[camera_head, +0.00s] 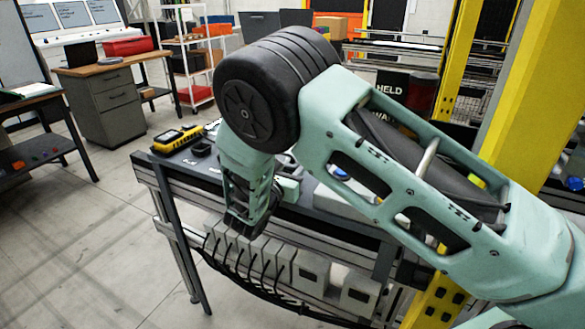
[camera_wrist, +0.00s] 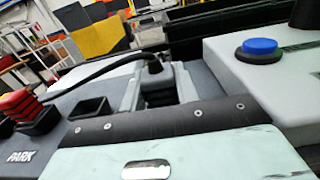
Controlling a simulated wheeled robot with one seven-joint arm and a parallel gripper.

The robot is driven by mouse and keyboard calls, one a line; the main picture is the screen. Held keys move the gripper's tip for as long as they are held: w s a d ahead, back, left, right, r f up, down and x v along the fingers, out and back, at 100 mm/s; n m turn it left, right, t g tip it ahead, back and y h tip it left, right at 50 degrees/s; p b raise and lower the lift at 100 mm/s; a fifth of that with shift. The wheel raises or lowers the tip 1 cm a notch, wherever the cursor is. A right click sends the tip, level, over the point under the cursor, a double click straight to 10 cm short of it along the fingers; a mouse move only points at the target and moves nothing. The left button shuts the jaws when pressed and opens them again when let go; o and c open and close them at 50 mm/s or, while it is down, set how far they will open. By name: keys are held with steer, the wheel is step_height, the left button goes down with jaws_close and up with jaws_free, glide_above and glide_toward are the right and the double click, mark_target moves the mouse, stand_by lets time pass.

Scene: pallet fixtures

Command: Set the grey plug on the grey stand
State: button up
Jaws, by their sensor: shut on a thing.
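In the wrist view my gripper (camera_wrist: 159,96) is shut on a dark grey plug (camera_wrist: 158,82), with a light finger on either side of it. A black cable leaves the plug's top and runs to the left. The plug's lower end is hidden behind my gripper's body, so I cannot tell whether it touches anything. A dark square holder (camera_wrist: 88,108) with an open top stands left of my gripper; I cannot tell for certain whether it is the grey stand. In the head view my arm hides the plug and most of my gripper.
A red ribbed piece (camera_wrist: 22,104) sits in a black base near the "PARK" label at the left. A grey box with a blue button (camera_wrist: 259,47) stands close at the right. A yellow device (camera_head: 178,138) lies on the bench's left end. Yellow posts (camera_head: 520,90) rise at the right.

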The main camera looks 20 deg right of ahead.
steer(key=o, duration=1)
steer(key=shift+r, duration=0.1)
steer(key=b+v, duration=0.3)
steer(key=v, duration=0.9)
steer(key=s+d+m+g+y, duration=0.3)
steer(key=s+d+m+g, duration=0.3)
steer(key=s+m+g, duration=0.45)
steer(key=s+a+r+m+y, duration=0.1)
steer(key=s+m+y, duration=0.2)
steer(key=s, duration=0.3)
steer(key=s+a+r+m+g+y, duration=0.1)
steer(key=s+a+r+m+y, duration=0.1)
steer(key=s, duration=0.5)
steer(key=s+a+r+m+g+y, duration=0.1)
steer(key=s+m+y, duration=0.3)
steer(key=s, duration=0.3)
steer(key=shift+s+a+r+y, duration=0.1)
steer(key=shift+a+r+y, duration=0.1)
steer(key=shift+r+y, duration=0.35)
